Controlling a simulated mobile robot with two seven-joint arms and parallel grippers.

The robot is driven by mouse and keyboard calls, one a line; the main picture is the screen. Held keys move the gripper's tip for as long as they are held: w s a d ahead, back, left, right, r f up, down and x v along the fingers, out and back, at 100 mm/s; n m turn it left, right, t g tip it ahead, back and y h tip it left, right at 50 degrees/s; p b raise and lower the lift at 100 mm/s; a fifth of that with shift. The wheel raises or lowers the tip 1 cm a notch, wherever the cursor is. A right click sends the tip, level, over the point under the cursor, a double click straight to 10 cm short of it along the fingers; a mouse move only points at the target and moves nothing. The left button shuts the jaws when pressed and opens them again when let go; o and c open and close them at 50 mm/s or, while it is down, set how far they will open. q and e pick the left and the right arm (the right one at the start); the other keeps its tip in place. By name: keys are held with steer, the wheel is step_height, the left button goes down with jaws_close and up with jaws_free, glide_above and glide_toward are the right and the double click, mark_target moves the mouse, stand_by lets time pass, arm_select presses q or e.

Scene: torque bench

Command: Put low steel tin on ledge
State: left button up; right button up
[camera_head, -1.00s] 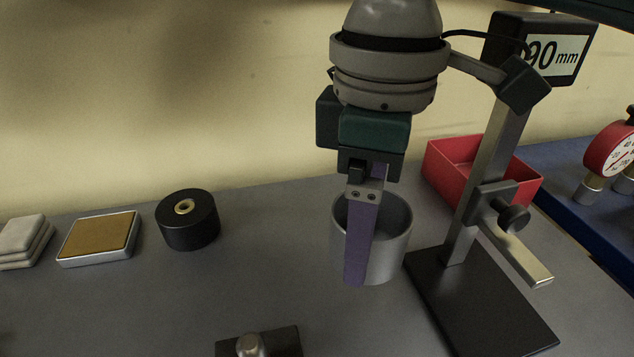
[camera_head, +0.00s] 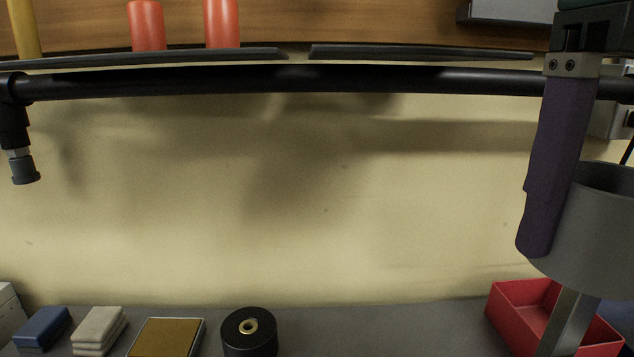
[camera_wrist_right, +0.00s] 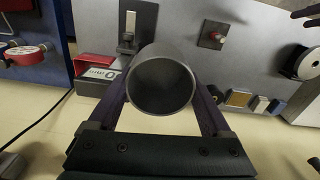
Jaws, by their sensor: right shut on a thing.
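The low steel tin (camera_head: 595,225) is a grey, open-topped cylinder at the right of the head view. My right gripper (camera_wrist_right: 163,95) is shut on it, with one purple finger on each side in the right wrist view. There the tin (camera_wrist_right: 160,85) looks empty. In the head view the near finger (camera_head: 555,165) shows against the tin's left side; the other is hidden. The tin is held up in the air above the bench. A dark ledge (camera_head: 420,53) runs across the top of the head view. My left gripper is not in view.
Two red cylinders (camera_head: 147,26) (camera_head: 222,24) and a yellow one (camera_head: 24,28) stand at the ledge's left part. A black pipe (camera_head: 280,80) runs below it. A red bin (camera_head: 520,305), black spool (camera_head: 249,332) and tan-topped block (camera_head: 166,336) are on the bench.

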steer(key=s+r+p, duration=0.3)
steer(key=r+p, duration=1.5)
steer(key=p, duration=0.1)
steer(key=s+r+m+p, duration=0.1)
steer(key=s+r+p, duration=0.2)
steer(key=r+p, duration=1.5)
steer(key=shift+d+r+p, duration=0.3)
steer(key=shift+r+p, duration=0.1)
steer(key=shift+p, duration=0.05)
steer(key=shift+s, duration=0.1)
